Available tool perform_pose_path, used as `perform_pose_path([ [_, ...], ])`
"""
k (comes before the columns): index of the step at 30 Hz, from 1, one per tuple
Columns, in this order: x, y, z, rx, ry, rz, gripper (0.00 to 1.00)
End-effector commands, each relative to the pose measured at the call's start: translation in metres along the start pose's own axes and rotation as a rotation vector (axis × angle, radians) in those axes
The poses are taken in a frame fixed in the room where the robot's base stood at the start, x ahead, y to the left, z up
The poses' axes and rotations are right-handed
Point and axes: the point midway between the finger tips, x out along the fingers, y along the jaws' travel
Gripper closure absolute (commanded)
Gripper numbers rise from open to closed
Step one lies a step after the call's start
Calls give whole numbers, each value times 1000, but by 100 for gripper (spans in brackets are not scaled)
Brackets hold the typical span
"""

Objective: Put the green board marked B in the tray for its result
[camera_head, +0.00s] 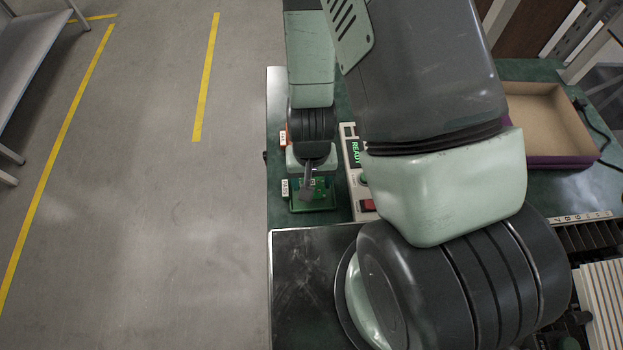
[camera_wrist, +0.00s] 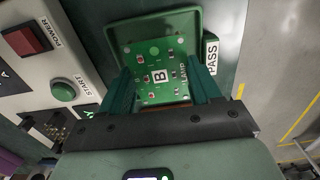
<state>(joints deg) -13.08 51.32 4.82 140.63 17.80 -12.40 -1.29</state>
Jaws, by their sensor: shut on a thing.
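The green board marked B (camera_wrist: 150,95) is between the two fingers of my gripper (camera_wrist: 163,72), which is shut on its sides. In the wrist view the board is over or inside the green tray (camera_wrist: 188,18), whose rim shows beyond it. The tray's label (camera_wrist: 212,54) reads PASS. In the head view my gripper (camera_head: 309,187) is at this green tray (camera_head: 318,210), with its PASS label (camera_head: 285,188) on the left. I cannot tell whether the board touches the tray floor. A red tray (camera_head: 289,131) with a label beside it is mostly hidden behind my arm.
A tester (camera_head: 349,170) stands right of the tray, its screen (camera_head: 356,152) reading READY. It has a red power switch (camera_wrist: 27,40) and green start button (camera_wrist: 64,90). An open box (camera_head: 545,115) stands on the right. A dark plate (camera_head: 300,285) lies in front.

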Motion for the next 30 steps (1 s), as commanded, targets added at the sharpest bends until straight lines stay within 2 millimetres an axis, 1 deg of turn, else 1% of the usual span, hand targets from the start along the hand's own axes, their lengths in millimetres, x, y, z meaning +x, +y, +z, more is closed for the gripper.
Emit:
perform_pose_path([
  [1,6,0,1,1,-2,0,59],
  [3,10,0,0,1,-1,0,59],
  [14,13,0,0,0,0,0,59],
  [15,14,0,0,0,0,0,36],
  [17,14,0,0,0,1,0,27],
  [26,12,0,0,0,1,0,27],
  [30,3,0,-1,-1,4,-1,27],
])
